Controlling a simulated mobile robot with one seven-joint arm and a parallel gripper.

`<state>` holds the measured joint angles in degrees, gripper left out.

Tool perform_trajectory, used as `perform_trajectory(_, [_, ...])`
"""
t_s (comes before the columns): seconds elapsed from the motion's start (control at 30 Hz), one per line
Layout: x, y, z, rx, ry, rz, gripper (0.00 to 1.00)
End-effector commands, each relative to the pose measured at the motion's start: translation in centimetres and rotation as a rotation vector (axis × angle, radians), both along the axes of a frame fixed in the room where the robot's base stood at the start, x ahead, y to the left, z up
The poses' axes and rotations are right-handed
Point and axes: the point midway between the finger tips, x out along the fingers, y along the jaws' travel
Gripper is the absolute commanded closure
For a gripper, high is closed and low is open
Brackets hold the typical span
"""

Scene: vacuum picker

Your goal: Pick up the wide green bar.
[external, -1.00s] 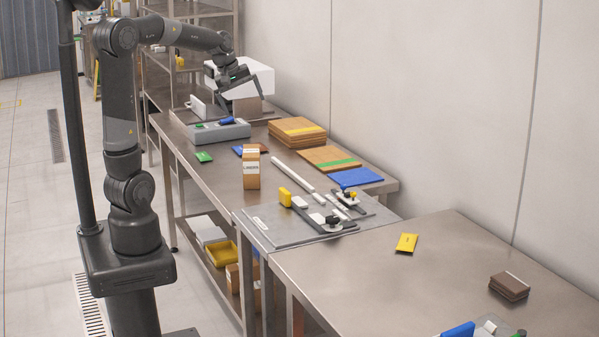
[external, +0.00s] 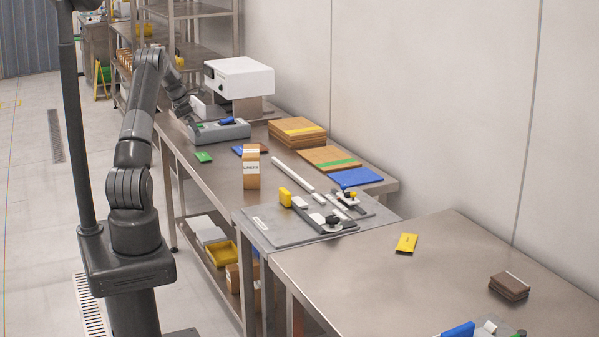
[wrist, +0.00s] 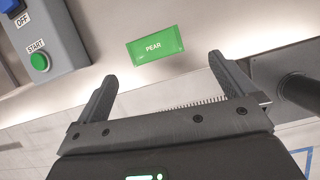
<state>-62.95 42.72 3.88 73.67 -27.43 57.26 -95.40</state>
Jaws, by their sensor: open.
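The wide green bar (wrist: 155,47) lies flat on the steel table, with "PEAR" in white on its face. It also shows in the external view (external: 203,157), near the table's left edge. My gripper (wrist: 162,72) is open and empty in the wrist view. The bar appears just beyond its fingertips, between their directions and not between the fingers. In the external view my wrist is above the table behind the bar, close to the grey button box; the fingers are hard to make out there.
The grey button box (external: 220,132) with START and OFF buttons stands right beside the bar. A white machine (external: 240,76) is behind it. A cardboard box (external: 251,170) stands upright to the right. The table's left edge is close to the bar.

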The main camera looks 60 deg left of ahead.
Motion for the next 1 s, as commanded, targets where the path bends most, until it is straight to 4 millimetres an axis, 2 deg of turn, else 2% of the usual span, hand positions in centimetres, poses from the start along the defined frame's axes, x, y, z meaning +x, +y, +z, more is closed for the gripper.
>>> perform_trajectory(0.1, [-1.2,1.6,-1.4,-0.027,-0.004,0.067,0.00])
perform_trajectory(0.23, [-1.4,2.1,-2.3,-0.036,-0.005,0.089,0.00])
perform_trajectory(0.5, [0.2,2.0,-6.0,-0.037,-0.005,0.086,0.00])
perform_trajectory(0.77, [1.1,1.9,-7.9,-0.036,-0.005,0.086,0.00])
perform_trajectory(1.0, [2.5,1.9,-11.1,-0.035,-0.005,0.085,0.00])
